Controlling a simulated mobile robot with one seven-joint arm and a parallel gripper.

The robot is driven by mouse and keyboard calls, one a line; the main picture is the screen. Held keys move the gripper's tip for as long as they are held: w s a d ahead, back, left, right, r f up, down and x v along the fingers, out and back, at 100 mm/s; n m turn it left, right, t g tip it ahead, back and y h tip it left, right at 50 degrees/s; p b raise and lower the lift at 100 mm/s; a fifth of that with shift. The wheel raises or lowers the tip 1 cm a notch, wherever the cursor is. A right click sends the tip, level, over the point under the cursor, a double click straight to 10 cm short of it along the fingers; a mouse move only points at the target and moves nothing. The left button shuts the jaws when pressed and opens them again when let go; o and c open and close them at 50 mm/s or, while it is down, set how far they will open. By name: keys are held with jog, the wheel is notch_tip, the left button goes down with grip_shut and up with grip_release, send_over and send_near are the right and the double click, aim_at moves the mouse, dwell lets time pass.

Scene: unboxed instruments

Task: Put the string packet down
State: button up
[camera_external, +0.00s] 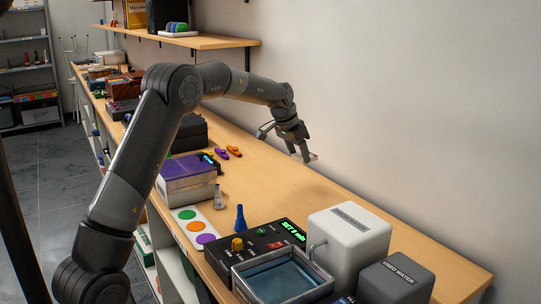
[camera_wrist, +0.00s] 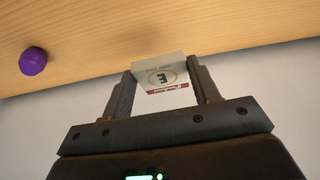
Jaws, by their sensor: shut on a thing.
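The string packet (camera_wrist: 160,75) is a small pale packet with a dark letter E in a ring and a dark red band. In the wrist view it sits between the two fingers of my gripper (camera_wrist: 163,88), which is shut on it. In the external view my gripper (camera_external: 303,156) is over the rear part of the wooden bench (camera_external: 350,220), near the wall. The packet (camera_external: 312,157) shows there only as a small pale piece at the fingertips. It appears to be held above the bench, with a soft shadow below.
The bench under and right of my gripper is clear. A purple knob-like object (camera_wrist: 33,61) lies on the wood in the wrist view. A white box (camera_external: 349,240), water bath (camera_external: 283,277) and black control unit (camera_external: 262,243) stand at the front. A purple-topped box (camera_external: 187,178) stands left.

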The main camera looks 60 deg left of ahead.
jog(key=s+d, duration=0.3)
jog(key=d, duration=1.1)
send_over(306, 195)
jog(key=s, duration=0.2)
jog(key=shift+m, duration=0.3)
notch_tip(306, 195, down, 7)
jog(key=shift+w+d, duration=0.15)
jog(key=shift+f, duration=2)
jog(key=shift+f, duration=0.1)
jog(key=o, duration=1)
jog(key=shift+c, duration=0.2)
